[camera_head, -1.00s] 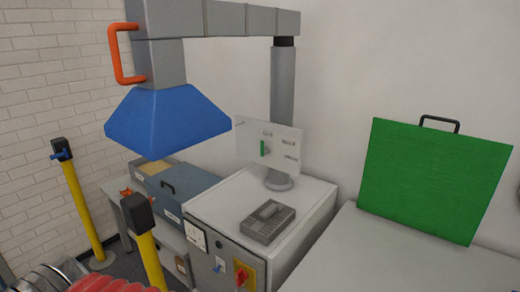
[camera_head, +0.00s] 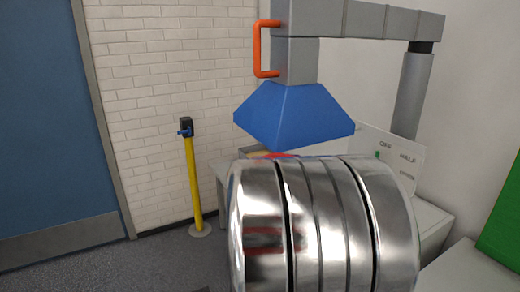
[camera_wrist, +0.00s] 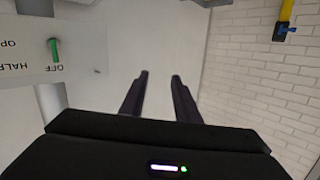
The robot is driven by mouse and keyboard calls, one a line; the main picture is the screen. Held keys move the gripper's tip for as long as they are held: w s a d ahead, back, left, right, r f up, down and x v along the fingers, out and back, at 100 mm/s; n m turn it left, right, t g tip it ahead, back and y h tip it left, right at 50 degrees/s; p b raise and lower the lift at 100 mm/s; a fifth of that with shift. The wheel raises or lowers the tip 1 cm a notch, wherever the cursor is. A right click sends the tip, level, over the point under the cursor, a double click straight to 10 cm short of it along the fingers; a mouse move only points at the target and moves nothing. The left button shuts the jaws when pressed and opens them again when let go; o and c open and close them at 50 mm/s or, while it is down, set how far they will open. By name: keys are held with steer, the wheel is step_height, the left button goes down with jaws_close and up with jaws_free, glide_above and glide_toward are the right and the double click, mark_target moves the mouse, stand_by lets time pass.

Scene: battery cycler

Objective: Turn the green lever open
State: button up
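The green lever (camera_wrist: 54,50) is on a white panel (camera_wrist: 25,73) at the left of the wrist view. One end of the lever is beside the word OFF; HALF and a cut-off OP are also printed there. In the head view the panel (camera_head: 408,159) is partly behind my silver arm, and only a small bit of the lever (camera_head: 377,155) shows. My gripper (camera_wrist: 160,75) is open and empty, its two dark fingers apart, to the right of the lever in the wrist view and not touching it. The head view does not show my fingers.
A blue hood (camera_head: 293,112) with an orange handle (camera_head: 259,48) hangs from a grey duct (camera_head: 365,20) near the panel. A yellow post (camera_head: 194,185) stands by the brick wall. A green board (camera_head: 503,225) is at the right edge. Floor is clear at the lower left.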

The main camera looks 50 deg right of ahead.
steer(key=s+d+f+m+g+h, duration=0.1)
steer(key=s+d+g, duration=0.3)
steer(key=s, duration=0.5)
steer(key=s+d+f+m+g+h, duration=0.1)
steer(key=s+d+m+g, duration=0.3)
steer(key=s, duration=0.5)
steer(key=d+g, duration=0.1)
steer(key=d, duration=0.1)
steer(key=shift+d, duration=0.4)
steer(key=shift+d, duration=0.1)
steer(key=s+d, duration=0.2)
steer(key=d, duration=1.1)
steer(key=shift+s+d, duration=0.15)
steer(key=shift+s, duration=0.25)
